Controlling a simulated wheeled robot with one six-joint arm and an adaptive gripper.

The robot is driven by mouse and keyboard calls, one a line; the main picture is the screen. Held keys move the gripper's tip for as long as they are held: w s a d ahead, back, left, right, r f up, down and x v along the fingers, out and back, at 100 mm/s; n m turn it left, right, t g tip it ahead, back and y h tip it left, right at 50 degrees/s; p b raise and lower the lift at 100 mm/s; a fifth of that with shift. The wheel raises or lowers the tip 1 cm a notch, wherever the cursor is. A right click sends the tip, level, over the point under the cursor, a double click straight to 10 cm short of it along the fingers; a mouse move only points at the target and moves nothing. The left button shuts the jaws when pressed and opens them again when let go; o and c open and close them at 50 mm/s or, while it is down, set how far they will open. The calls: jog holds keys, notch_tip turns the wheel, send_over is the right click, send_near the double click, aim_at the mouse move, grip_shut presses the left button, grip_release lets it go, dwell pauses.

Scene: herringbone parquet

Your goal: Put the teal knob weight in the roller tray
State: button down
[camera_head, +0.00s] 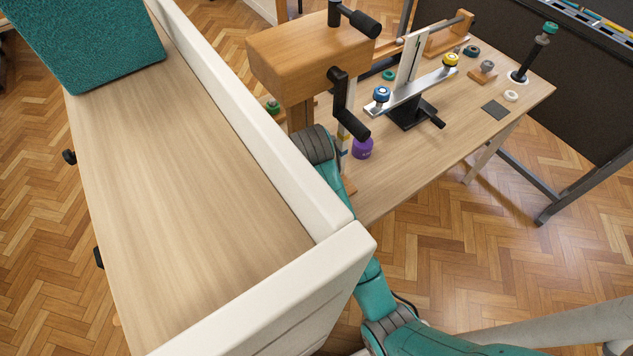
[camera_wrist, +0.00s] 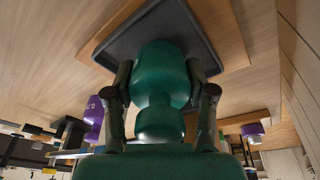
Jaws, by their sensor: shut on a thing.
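The teal knob weight (camera_wrist: 160,76) is in the middle of the wrist view, a wide rounded body with a narrower part nearer the camera. My gripper (camera_wrist: 160,92) has its two dark fingers closed on the sides of it. Beyond it is a dark grey tray-like square (camera_wrist: 112,46) on a pale wooden board, likely the roller tray. The weight overlaps this square in the picture; I cannot tell whether it touches it. In the head view my gripper and the held weight are hidden behind the wooden block and the white partition.
A purple weight (camera_head: 362,148) stands on the table near the wooden crank block (camera_head: 308,55). A balance beam (camera_head: 412,92) with blue and yellow knobs stands to its right. A white partition (camera_head: 250,115) borders the left bench. Purple items (camera_wrist: 94,118) also show in the wrist view.

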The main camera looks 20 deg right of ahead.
jog(key=shift+w+g, duration=0.1)
jog(key=shift+g, duration=0.2)
jog(key=shift+f, duration=0.2)
grip_release()
dwell(0.5)
dwell(0.7)
